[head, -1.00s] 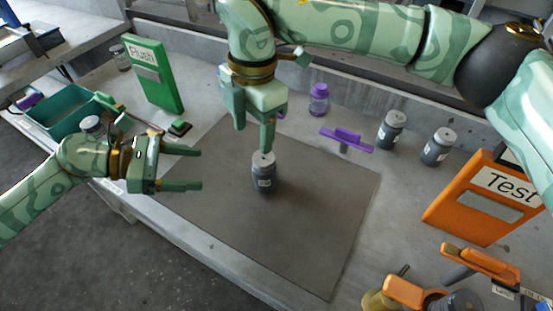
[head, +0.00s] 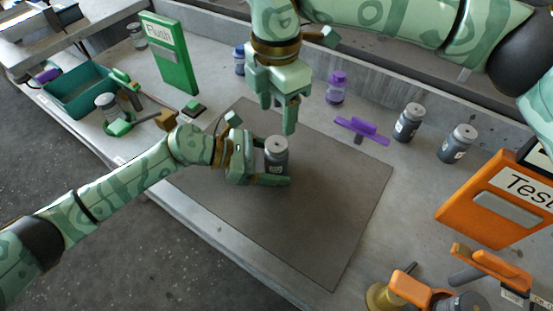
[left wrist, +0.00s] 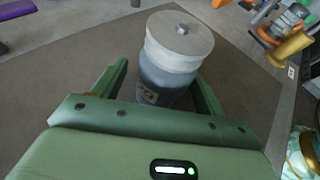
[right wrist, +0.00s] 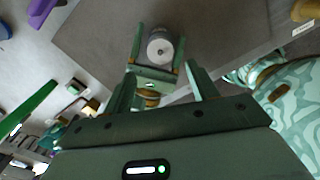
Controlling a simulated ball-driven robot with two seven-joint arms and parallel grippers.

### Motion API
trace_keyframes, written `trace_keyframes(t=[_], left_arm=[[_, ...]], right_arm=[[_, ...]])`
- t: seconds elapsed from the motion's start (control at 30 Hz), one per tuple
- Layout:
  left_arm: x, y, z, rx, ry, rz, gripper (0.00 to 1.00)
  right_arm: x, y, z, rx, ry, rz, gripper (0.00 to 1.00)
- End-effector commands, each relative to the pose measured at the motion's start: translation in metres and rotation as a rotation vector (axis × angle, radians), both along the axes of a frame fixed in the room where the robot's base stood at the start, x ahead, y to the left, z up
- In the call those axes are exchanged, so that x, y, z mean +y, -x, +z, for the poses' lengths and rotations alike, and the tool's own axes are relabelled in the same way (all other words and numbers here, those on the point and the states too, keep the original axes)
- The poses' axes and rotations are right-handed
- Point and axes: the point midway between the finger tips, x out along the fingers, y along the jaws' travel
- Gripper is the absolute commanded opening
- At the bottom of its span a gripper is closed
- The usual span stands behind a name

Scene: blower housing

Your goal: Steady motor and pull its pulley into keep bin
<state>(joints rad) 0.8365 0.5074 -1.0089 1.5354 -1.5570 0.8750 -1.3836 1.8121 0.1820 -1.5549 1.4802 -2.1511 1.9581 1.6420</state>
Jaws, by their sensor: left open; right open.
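The motor (head: 277,158) is a dark grey cylinder with a pale grey top, standing upright on the mat. In the left wrist view the motor (left wrist: 165,88) shows a wide pale disc, perhaps the pulley (left wrist: 180,35), with a small metal stub at its centre. My left gripper (head: 272,168) is open, low over the mat, with a finger on each side of the motor; I cannot tell whether they touch it. My right gripper (head: 278,116) is open and empty, above and behind the motor, fingers pointing down. A teal bin (head: 72,98) stands at the far left; no keep label is readable.
A green Flush panel (head: 170,55) stands at back left and an orange Test panel (head: 495,205) at right. Dark jars (head: 409,122), a purple bottle (head: 336,88) and a purple-handled part (head: 362,130) stand behind the mat (head: 320,215). The mat's front is clear.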

Motion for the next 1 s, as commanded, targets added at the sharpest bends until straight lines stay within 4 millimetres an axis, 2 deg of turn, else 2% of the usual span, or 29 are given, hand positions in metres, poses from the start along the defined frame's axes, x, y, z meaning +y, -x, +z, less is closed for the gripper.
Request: trace_keyframes(t=[0.33, 0.37, 0.5, 0.6, 0.63, 0.7, 0.8, 0.87, 1.0], left_arm=[[-0.005, 0.000, -0.002, 0.000, -0.001, 0.000, 0.72], [-0.005, 0.000, -0.002, 0.000, -0.001, 0.000, 0.69], [-0.005, 0.000, -0.002, 0.000, -0.001, 0.000, 0.30], [-0.005, -0.001, -0.002, 0.000, -0.001, 0.000, 0.05], [-0.005, -0.001, -0.002, 0.000, -0.001, 0.000, 0.05], [-0.005, -0.001, -0.002, 0.000, -0.001, 0.000, 0.05], [-0.005, -0.001, -0.002, 0.000, -0.001, 0.000, 0.05], [-0.005, -0.001, -0.002, 0.000, -0.001, 0.000, 0.05], [-0.005, -0.001, -0.002, 0.000, 0.000, 0.000, 0.05]], right_arm=[[0.000, 0.000, 0.000, 0.000, 0.000, 0.000, 0.58], [0.000, 0.000, 0.000, 0.000, 0.000, 0.000, 0.58], [0.000, 0.000, 0.000, 0.000, 0.000, 0.000, 0.58], [0.000, 0.000, 0.000, 0.000, 0.000, 0.000, 0.58], [0.000, 0.000, 0.000, 0.000, 0.000, 0.000, 0.62], [0.000, -0.001, 0.004, -0.009, 0.000, 0.001, 0.62], [0.002, -0.007, 0.022, -0.047, 0.009, 0.020, 0.62], [0.002, -0.007, 0.025, -0.046, 0.013, 0.119, 0.62], [0.003, -0.008, 0.035, -0.042, 0.022, 0.471, 0.62]])
